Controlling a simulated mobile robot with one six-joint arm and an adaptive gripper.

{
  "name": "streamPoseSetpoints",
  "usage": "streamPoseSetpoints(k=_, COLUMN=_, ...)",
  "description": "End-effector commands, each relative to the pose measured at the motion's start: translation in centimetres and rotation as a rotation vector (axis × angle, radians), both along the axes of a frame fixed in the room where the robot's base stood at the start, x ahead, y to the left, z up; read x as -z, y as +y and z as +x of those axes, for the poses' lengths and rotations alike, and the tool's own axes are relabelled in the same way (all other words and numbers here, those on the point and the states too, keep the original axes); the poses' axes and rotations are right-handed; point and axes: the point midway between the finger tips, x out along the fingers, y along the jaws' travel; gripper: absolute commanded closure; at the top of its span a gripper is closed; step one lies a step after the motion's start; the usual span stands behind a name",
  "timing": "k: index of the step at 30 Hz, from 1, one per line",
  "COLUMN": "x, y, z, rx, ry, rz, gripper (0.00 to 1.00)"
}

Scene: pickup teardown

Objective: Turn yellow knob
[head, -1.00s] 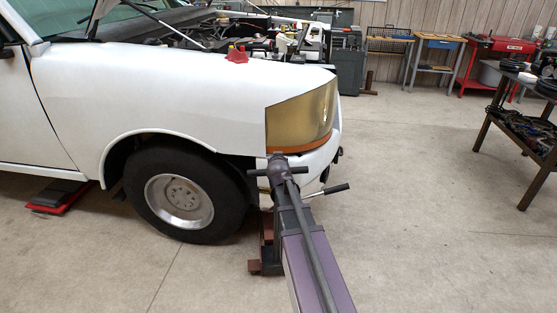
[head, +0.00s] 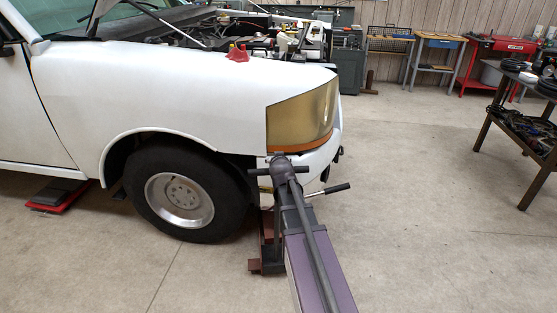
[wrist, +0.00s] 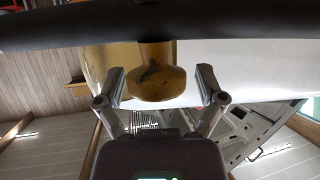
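A yellow knob (wrist: 157,78), dark amber and worn, with a narrower neck above it, shows in the wrist view. My gripper (wrist: 162,84) is open, with one metal finger to the left of the knob and one to the right. Gaps show between the knob and both fingers, so neither seems to touch it. I cannot make out the knob or my gripper in the head view.
A dark bar (wrist: 130,24) crosses the top of the wrist view, close to the knob. In the head view, a purple beam (head: 322,275) with a dark rod and cross handle stands before the white pickup (head: 170,85). Open floor (head: 430,200) lies to its right.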

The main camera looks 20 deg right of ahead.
Motion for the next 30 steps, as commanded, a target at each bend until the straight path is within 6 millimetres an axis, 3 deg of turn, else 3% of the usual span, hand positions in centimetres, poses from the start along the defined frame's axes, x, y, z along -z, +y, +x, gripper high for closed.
streamPoseSetpoints(k=30, x=-1.6, y=0.6, z=-0.4, rx=-0.004, ry=0.030, rz=0.005, gripper=0.06)
